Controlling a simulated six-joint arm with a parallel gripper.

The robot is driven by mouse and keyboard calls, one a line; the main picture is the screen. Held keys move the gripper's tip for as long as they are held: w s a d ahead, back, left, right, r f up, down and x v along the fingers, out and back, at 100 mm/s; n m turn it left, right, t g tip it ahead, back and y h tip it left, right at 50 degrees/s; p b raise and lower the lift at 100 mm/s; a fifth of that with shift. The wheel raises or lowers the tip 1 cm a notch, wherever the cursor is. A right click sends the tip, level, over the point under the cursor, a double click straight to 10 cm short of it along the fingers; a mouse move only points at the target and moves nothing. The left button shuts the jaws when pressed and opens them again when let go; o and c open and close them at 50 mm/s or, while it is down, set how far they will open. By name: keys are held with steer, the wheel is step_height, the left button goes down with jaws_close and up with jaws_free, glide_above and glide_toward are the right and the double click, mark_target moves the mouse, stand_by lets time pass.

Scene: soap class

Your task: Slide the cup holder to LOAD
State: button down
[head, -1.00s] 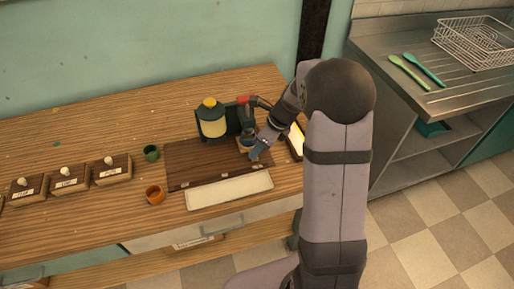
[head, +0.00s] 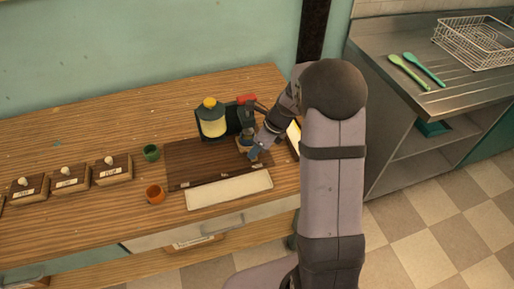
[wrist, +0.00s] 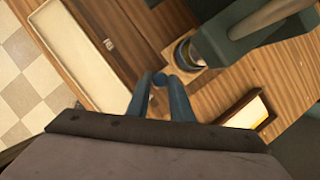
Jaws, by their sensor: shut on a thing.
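The cup holder (head: 242,148) is a small light wooden block on the dark wooden board (head: 190,158), by the foot of the dispenser. In the wrist view the cup holder (wrist: 184,54) carries a round cup under the dispenser's dark spout. My gripper (head: 254,153) is at the holder's front right side, its blue fingers low over the board. Small labels (head: 224,176) line the board's front edge, too small to read.
The dark green dispenser (head: 212,120) with a yellow-capped jar and red-handled lever stands behind the holder. A white tray (head: 230,190) lies in front. A lit panel (head: 293,137) is right. The board's left part is clear.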

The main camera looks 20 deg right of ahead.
steer(key=a+p, duration=0.3)
steer(key=a, duration=0.4)
steer(key=a+p, duration=0.3)
steer(key=a, duration=0.5)
steer(key=a+p, duration=0.3)
steer(key=a, duration=0.4)
steer(key=shift+a+r+p, duration=0.25)
steer(key=shift+p, duration=0.05)
steer(key=shift+a+f+p, duration=0.15)
steer(key=shift+a+p, duration=0.2)
steer(key=shift+a, duration=0.45)
steer(key=c, duration=1.7)
jaws_free()
steer(key=shift+c, duration=0.2)
steer(key=shift+o, duration=0.8)
steer(key=shift+a, duration=0.15)
